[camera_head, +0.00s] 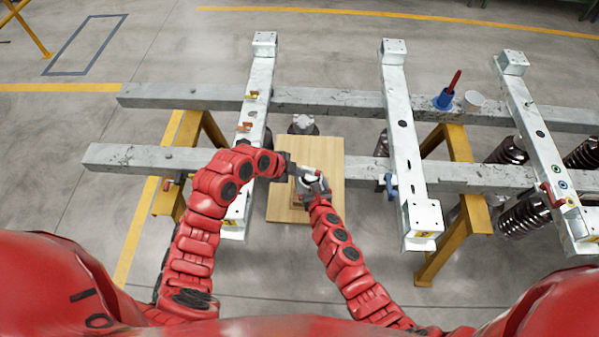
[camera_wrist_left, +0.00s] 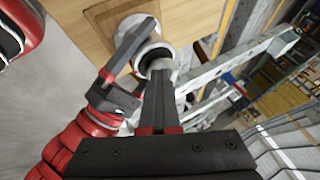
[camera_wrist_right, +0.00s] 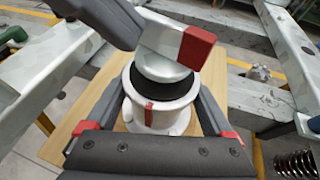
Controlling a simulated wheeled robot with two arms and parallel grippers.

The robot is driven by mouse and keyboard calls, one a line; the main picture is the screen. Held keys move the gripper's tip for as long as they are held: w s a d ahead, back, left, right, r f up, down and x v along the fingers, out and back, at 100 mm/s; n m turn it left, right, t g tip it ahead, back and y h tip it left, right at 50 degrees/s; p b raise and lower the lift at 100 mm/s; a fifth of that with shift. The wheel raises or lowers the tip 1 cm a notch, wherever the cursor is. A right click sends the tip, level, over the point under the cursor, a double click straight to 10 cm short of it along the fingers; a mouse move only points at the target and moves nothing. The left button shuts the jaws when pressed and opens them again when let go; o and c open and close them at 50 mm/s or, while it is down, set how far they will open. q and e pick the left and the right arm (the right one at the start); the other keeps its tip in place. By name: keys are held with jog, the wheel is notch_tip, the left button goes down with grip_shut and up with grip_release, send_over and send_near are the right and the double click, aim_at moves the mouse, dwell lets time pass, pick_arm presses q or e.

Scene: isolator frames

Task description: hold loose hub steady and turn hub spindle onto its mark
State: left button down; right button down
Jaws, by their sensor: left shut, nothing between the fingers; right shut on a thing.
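The loose hub (camera_wrist_right: 158,118) is a white round body with a black ring and a pale top. A red stripe (camera_wrist_right: 149,114) runs down its side. On its top a pale bar with a red end, likely the spindle's pointer (camera_wrist_right: 170,40), points to the right of the stripe in the right wrist view. My right gripper (camera_head: 317,188) is shut on the hub, one finger on each side. My left gripper (camera_head: 289,166) is shut and empty, its fingers against or very near the bar; exact contact is unclear. It also shows in the left wrist view (camera_wrist_left: 158,80).
The hub sits on a wooden board (camera_head: 329,155), with a grey fitting (camera_head: 303,123) at its far edge. Steel beams (camera_head: 400,140) surround it on yellow trestles (camera_head: 470,205).

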pick_arm(q)
jog(key=shift+w+a, duration=0.2)
jog(key=shift+w, duration=0.1)
jog(key=w+m, duration=0.1)
jog(key=w+m+g, duration=0.1)
jog(key=w+m+h, duration=0.1)
jog(key=shift+w+d+r+g, duration=0.1)
jog(key=shift+w+d+g, duration=0.2)
jog(key=shift+w+g, duration=0.1)
dwell(0.3)
jog(key=shift+d, duration=0.2)
dwell(0.5)
